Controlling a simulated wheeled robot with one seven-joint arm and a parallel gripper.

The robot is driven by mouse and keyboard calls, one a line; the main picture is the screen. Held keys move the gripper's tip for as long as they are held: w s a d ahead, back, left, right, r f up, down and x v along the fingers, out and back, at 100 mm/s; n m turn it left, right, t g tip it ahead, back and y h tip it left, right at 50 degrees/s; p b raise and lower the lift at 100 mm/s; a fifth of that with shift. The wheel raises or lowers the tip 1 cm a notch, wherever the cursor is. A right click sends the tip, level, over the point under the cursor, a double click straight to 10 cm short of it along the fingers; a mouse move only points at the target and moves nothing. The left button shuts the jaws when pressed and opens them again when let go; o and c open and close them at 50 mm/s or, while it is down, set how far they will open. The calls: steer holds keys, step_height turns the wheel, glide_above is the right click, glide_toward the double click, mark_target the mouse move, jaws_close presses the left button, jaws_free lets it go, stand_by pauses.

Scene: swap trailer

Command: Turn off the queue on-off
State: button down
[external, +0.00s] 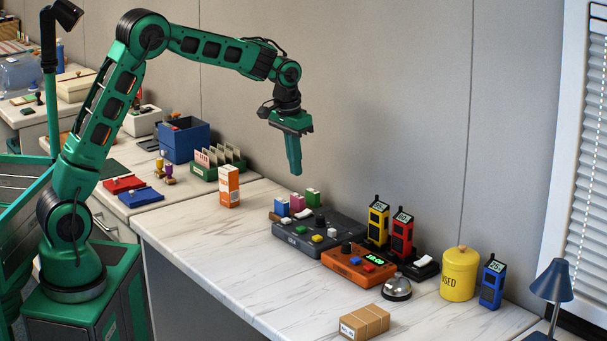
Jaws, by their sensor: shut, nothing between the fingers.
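My gripper (295,170) is shut and empty, pointing down in the air above the back of the marble-topped counter (200,250). An orange control box (345,265) with a black knob, coloured buttons and a lit green display stands on the counter, to the lower right of my gripper. Behind it is a larger dark grey control box (290,241) with several coloured buttons and a black knob. A small black box with a white switch (423,262) lies to the right. No label marking the queue on-off is readable, so I cannot tell which control it is.
Yellow (377,222) and red (402,233) handheld meters stand behind the orange box. A silver bell (397,288), a cardboard box (364,323), a yellow canister (459,274) and a blue meter (491,284) stand nearby. An orange-white carton (229,187) is left. The counter's front left is clear.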

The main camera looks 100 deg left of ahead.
steer(key=shift+s+d+r, duration=0.15)
steer(key=shift+r, duration=0.3)
steer(key=shift+s+d+r, duration=0.15)
steer(key=shift+r, duration=0.25)
steer(key=s+d+r+m+h, duration=0.1)
steer(key=s+d+r+m, duration=0.1)
steer(key=d, duration=0.9)
steer(key=s+d+r+m, duration=0.1)
steer(key=d+m, duration=0.2)
steer(key=d, duration=0.9)
steer(key=s+d+r+m+h, duration=0.1)
steer(key=s+d+r+m, duration=0.1)
steer(key=d, duration=0.9)
steer(key=s+d+f+m, duration=0.1)
steer(key=s+d+m, duration=0.3)
steer(key=s+d, duration=0.75)
steer(key=s+d+f+m, duration=0.2)
steer(key=s+d, duration=0.1)
steer(key=s, duration=0.4)
steer(key=s+d+f+m+g+y, duration=0.1)
steer(key=s+d, duration=0.3)
steer(key=s, duration=0.4)
steer(key=shift+s+d+f+m, duration=0.2)
steer(key=shift+s+f+m, duration=0.05)
steer(key=shift+f+m, duration=0.45)
